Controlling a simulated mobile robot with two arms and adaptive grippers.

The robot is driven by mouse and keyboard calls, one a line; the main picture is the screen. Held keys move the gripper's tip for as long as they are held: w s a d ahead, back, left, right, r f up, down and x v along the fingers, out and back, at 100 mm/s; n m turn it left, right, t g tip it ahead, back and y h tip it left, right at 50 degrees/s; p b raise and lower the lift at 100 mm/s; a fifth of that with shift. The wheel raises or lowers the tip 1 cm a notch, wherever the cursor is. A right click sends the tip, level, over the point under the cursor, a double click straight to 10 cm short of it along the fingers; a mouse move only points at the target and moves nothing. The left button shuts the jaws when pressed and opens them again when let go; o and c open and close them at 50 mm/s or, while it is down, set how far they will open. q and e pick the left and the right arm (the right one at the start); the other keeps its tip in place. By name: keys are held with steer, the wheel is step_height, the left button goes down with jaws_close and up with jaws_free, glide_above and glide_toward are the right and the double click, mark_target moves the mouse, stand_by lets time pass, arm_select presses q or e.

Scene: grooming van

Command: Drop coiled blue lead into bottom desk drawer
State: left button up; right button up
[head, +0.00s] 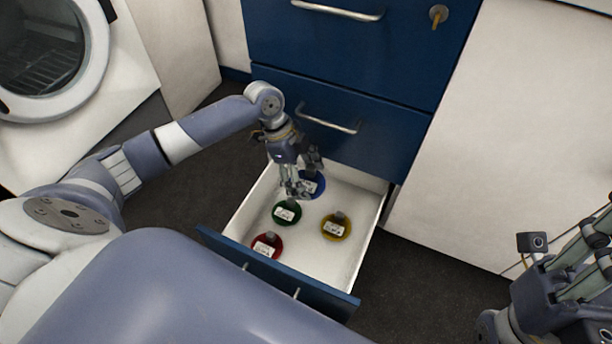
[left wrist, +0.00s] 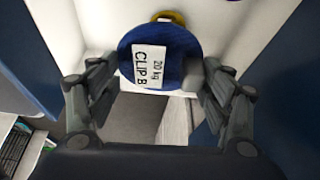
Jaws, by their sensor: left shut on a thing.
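The coiled blue lead (head: 314,190) is a round blue disc with a white label. In the left wrist view the blue lead (left wrist: 168,70) sits between my fingers, its label reading "20 kg CLIP B". My left gripper (head: 297,188) points down over the open bottom drawer (head: 345,254) and is shut on this lead. In the head view the lead overlaps the far part of the drawer; I cannot tell its exact height. The right gripper (head: 588,262) is at the right edge, partly cut off, away from the drawer.
In the drawer lie a green disc (head: 287,214), a yellow disc (head: 336,229) and a red disc (head: 267,247), each labelled. Blue closed drawers (head: 330,45) stand above it. A white panel (head: 500,130) is to the right, and a round-doored machine (head: 110,75) at upper left.

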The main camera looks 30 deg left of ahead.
arm_select(q)
steer(key=o, duration=1.2)
steer(key=v, duration=0.2)
steer(key=a+v, duration=0.1)
steer(key=v, duration=0.2)
steer(key=s+a, duration=0.1)
steer(key=a, duration=1)
steer(key=shift+s, duration=0.25)
steer(key=shift+s+d, duration=0.1)
